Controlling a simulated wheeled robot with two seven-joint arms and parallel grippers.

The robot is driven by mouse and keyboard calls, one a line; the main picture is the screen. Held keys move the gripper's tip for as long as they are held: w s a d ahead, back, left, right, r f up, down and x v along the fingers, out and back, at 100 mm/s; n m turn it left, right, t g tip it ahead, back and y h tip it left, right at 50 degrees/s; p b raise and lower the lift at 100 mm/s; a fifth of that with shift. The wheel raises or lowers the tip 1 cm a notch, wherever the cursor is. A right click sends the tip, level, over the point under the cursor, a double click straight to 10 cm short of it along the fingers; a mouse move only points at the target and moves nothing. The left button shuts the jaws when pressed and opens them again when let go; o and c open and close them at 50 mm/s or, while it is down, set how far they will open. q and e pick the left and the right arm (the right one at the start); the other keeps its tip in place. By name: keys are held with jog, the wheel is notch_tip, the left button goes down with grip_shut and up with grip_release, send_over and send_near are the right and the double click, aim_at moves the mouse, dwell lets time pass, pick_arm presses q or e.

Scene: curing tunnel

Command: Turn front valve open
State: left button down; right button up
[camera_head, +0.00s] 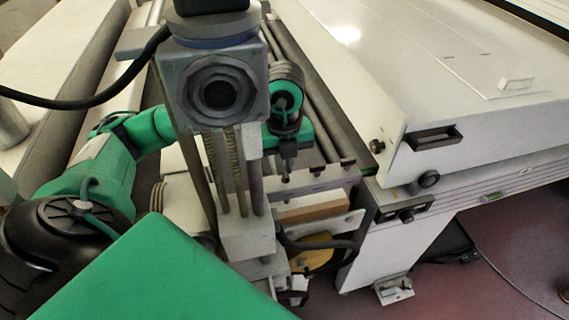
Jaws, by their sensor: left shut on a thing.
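My left arm comes in from the left in green and passes behind a grey upright mechanism. Its gripper (287,161) points down at the front end of the rail bed, right of that mechanism. It is shut on a small dark part at the edge of the pale end plate, which I take to be the front valve. The valve's handle is mostly hidden by the fingers, and its angle cannot be told. My right gripper is not in view.
The grey upright mechanism (217,92) with rods and a black cable blocks the middle. A large white housing (450,70) with a black handle (434,138) and dark knobs (429,180) stands right. Reddish floor (470,285) is open at lower right.

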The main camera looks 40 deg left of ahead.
aim_at(284, 167)
pick_arm(q)
jog(key=shift+r, duration=0.15)
jog(key=c, duration=1.5)
grip_release()
notch_tip(284, 167, up, 14)
jog(key=shift+f, duration=0.15)
